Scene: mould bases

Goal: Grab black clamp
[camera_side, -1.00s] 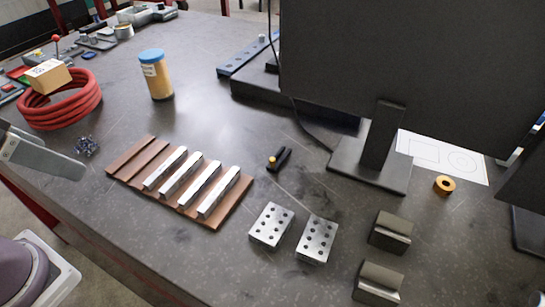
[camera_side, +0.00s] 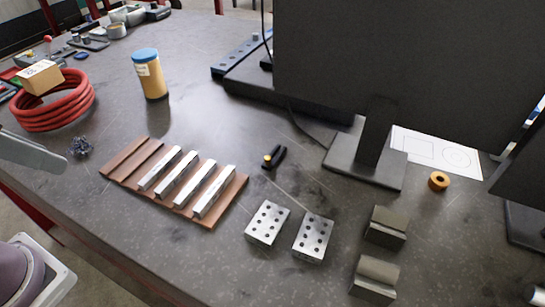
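The black clamp (camera_side: 275,157) is small, with an orange-yellow knob at its left end. It lies on the dark table in the middle of the side view, between the wooden rack and the monitor stand. Nothing touches it. A grey, flat-sided piece (camera_side: 30,152) reaches in from the left edge, and I cannot tell whether it is part of my gripper. No gripper fingertips can be made out, and the clamp is not held.
A brown wooden rack (camera_side: 122,159) with metal bars lies left of the clamp. Two drilled metal blocks (camera_side: 267,222) lie below it. A monitor stand (camera_side: 340,165) is to its right. A jar (camera_side: 152,80) and red hose coil (camera_side: 70,107) stand farther back left.

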